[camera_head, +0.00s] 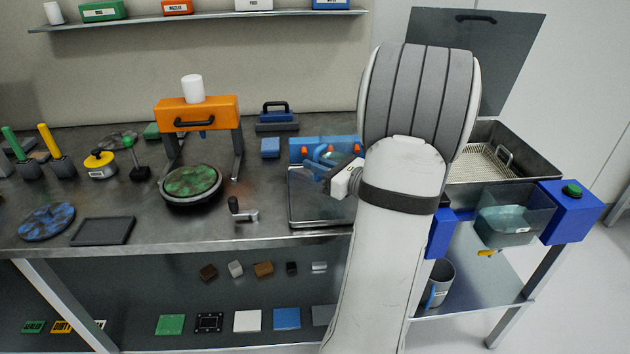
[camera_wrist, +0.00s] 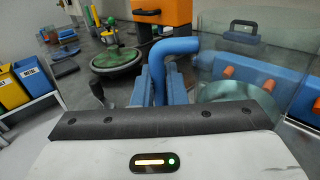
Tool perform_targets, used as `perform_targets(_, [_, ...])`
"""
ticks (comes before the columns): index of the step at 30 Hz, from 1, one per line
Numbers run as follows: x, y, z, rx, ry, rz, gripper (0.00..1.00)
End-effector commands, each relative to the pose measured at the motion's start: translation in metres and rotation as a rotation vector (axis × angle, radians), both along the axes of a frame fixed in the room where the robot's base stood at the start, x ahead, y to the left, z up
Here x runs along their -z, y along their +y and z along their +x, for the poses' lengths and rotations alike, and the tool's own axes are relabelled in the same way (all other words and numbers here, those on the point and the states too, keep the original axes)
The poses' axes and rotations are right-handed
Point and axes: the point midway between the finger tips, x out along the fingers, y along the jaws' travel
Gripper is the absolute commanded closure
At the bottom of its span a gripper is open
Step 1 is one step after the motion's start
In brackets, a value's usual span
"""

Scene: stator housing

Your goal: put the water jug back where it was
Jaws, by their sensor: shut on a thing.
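In the wrist view the water jug (camera_wrist: 248,72) is a clear, see-through vessel with a thick blue curved handle. Its body stands to the right of my fingers, with a pale greenish patch low inside that may be water. My gripper (camera_wrist: 162,90) has blue fingers shut on the handle. In the head view my gripper (camera_head: 325,170) is over the bench, left of my white arm. The handle shows there only in part, and the jug's body is hard to make out. I cannot tell whether its base touches the bench.
Blue blocks with orange knobs (camera_head: 312,146) stand behind the gripper. An orange stand (camera_head: 198,112) with a round green plate is to the left. A clear water tank (camera_head: 513,218) and a sink (camera_head: 525,160) are right. A grey container (camera_head: 438,283) sits on the lower shelf.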

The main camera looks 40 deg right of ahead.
Motion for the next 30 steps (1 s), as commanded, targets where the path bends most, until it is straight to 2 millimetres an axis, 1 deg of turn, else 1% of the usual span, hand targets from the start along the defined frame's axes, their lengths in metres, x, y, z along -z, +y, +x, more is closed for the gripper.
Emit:
perform_targets(4, [0.012, 0.0, 0.0, 0.0, 0.0, 0.002, 1.0])
perform_targets(7, [0.028, 0.0, 0.0, -0.001, 0.0, 0.004, 1.0])
perform_targets(10, [0.038, 0.0, 0.0, 0.0, -0.001, 0.002, 1.0])
perform_targets(17, [0.038, 0.0, 0.0, 0.0, -0.002, -0.001, 1.0])
perform_targets(21, [0.042, 0.001, 0.0, -0.001, -0.002, -0.001, 1.0])
perform_targets(22, [0.042, 0.001, 0.0, -0.001, -0.001, -0.001, 0.87])
perform_targets(27, [0.041, 0.001, 0.0, -0.001, -0.001, 0.0, 0.73])
perform_targets(30, [0.041, 0.001, 0.0, -0.001, -0.001, 0.0, 0.67])
